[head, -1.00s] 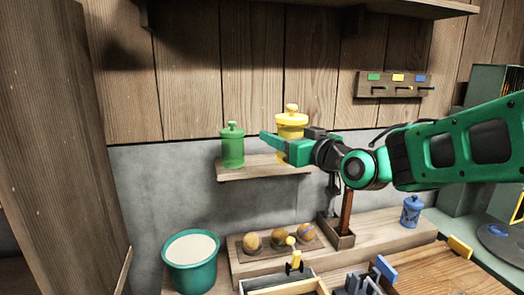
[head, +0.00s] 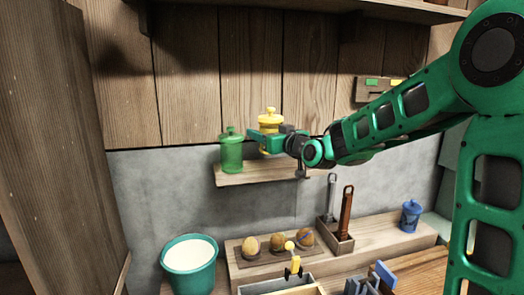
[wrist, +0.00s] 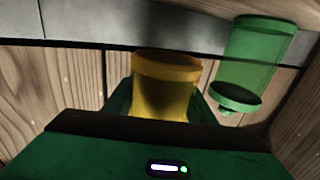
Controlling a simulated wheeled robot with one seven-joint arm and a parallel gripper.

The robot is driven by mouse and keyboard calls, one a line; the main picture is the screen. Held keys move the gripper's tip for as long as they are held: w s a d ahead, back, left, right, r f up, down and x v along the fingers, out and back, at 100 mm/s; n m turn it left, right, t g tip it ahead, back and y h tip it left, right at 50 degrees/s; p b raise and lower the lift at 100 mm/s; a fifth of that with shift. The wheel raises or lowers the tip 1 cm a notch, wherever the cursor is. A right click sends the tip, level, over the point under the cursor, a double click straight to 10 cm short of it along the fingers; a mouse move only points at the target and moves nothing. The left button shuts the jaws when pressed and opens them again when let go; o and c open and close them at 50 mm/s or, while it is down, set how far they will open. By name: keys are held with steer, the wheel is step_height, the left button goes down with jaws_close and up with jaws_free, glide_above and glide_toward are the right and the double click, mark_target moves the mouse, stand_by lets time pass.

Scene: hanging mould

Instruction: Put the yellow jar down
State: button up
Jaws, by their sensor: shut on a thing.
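The yellow jar (head: 268,117) has a lid with a knob and is upright at the small wall shelf (head: 262,174), right of the green jar. My gripper (head: 266,140) is shut on the yellow jar's lower part. In the wrist view the yellow jar (wrist: 164,85) sits between my green fingers. Whether its base touches the shelf is hidden by my gripper. The green jar (head: 231,152) stands on the shelf's left part, close beside my fingertips. It also shows in the wrist view (wrist: 252,58).
A blue jar (head: 411,215) stands on the bench at the right. Below the shelf are a board with several round brown things (head: 278,243), a tool holder (head: 336,238) and a teal bucket (head: 190,262). A rack with coloured labels (head: 372,90) hangs on the wall.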

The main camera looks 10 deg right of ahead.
steer(key=shift+f, duration=2.4)
steer(key=shift+w+f, duration=0.15)
steer(key=shift+f, duration=0.1)
steer(key=o, duration=1.3)
steer(key=v, duration=1.2)
